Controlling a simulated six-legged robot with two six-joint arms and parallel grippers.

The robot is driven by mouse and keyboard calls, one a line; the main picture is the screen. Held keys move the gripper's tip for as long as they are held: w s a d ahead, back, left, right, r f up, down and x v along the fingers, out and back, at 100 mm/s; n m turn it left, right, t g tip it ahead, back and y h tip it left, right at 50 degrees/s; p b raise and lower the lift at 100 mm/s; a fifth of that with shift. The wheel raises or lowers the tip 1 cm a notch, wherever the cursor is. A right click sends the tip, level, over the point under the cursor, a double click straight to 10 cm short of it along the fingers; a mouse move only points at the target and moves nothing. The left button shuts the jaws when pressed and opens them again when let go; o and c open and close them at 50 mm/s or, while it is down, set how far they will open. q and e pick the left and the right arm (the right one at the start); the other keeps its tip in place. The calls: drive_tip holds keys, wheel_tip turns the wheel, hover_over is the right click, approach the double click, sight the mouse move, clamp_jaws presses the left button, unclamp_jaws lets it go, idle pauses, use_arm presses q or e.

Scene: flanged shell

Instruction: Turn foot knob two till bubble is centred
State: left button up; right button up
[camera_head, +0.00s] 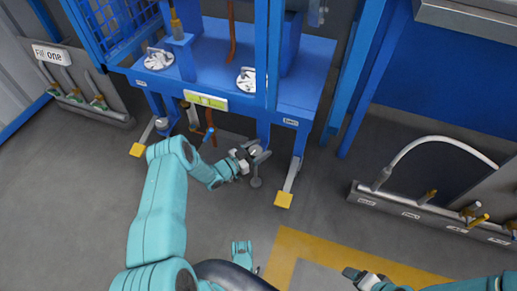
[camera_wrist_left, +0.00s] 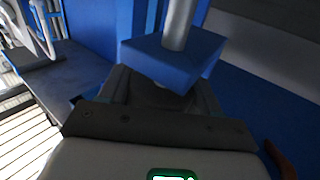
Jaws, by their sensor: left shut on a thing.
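My left gripper (camera_head: 250,155) is at the front right foot of the blue machine (camera_head: 215,45), shut on a grey foot knob (camera_head: 258,153) under the frame's lower edge. The jaws hide much of the knob. In the left wrist view, my dark jaws (camera_wrist_left: 160,90) close below a blue block (camera_wrist_left: 172,55) with a grey rod through it. A yellow-green level strip (camera_head: 205,101) is on the machine's front edge; its bubble is too small to read. Another foot knob (camera_head: 162,124) is at the left leg. My right gripper (camera_head: 366,279) is at the bottom right, away from the machine; its jaws are unclear.
Yellow foot pads (camera_head: 284,200) stick out on the floor at both front legs. Two white handwheels (camera_head: 246,80) are on the blue deck. A low valve rail with a white hose (camera_head: 440,143) is at the right, and another labelled rail (camera_head: 85,105) at the left.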

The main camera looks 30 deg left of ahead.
use_arm(q)
drive_tip(key=shift+r+m+g+h, duration=0.15)
drive_tip(key=shift+m+g+h, duration=0.25)
drive_tip(key=shift+m+h, duration=0.3)
drive_tip(key=shift+h, duration=0.3)
drive_tip(key=o, duration=1)
drive_tip(key=shift+d, duration=0.1)
drive_tip(key=shift+c, duration=0.2)
drive_tip(key=shift+s, duration=0.2)
